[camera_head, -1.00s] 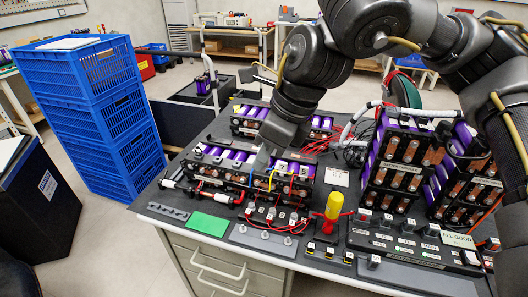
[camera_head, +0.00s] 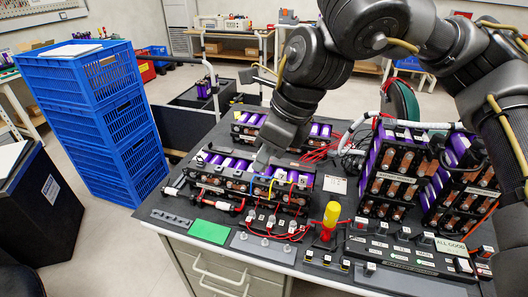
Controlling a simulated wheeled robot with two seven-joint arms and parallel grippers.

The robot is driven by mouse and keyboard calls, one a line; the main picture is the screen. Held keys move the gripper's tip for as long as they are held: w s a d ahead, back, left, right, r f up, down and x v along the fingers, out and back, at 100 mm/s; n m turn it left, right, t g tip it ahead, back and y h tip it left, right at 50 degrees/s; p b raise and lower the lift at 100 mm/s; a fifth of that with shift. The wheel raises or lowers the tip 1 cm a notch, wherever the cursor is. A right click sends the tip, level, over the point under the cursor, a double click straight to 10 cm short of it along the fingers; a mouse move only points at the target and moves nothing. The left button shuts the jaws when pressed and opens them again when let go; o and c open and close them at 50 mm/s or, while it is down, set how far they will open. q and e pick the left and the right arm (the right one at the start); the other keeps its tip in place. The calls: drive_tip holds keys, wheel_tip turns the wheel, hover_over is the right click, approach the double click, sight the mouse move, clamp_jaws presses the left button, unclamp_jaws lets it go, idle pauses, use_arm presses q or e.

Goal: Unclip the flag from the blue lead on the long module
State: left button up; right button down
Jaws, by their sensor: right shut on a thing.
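The long module (camera_head: 235,190), a black-framed row of purple cells with copper ends, lies on the workbench left of centre. Thin coloured leads run down its front, among them the blue lead (camera_head: 271,186), a yellow one and red ones. My right gripper (camera_head: 261,164) reaches down from above to the module's top edge, just above the blue lead. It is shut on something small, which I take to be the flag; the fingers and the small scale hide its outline. My left gripper is out of view.
A yellow-handled tool (camera_head: 330,214) stands in front of the module's right end. A green pad (camera_head: 209,231) lies at the bench's front edge. Upright cell modules (camera_head: 394,178) crowd the right side. Blue crates (camera_head: 95,115) are stacked on the floor at left.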

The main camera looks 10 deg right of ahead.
drive_tip(key=w+a+p, duration=0.4)
drive_tip(key=w+a, duration=0.1)
drive_tip(key=a, duration=0.5)
drive_tip(key=p, duration=0.6)
hover_over(180, 219)
drive_tip(key=shift+s+d, duration=0.2)
drive_tip(key=shift+d, duration=0.25)
wheel_tip(180, 219, down, 23)
drive_tip(key=b, duration=1.4)
drive_tip(key=shift+r, duration=0.15)
drive_tip(key=shift+f+b, duration=0.25)
drive_tip(key=shift+b, duration=0.3)
drive_tip(key=shift+f, duration=0.3)
drive_tip(key=shift+f+b, duration=0.65)
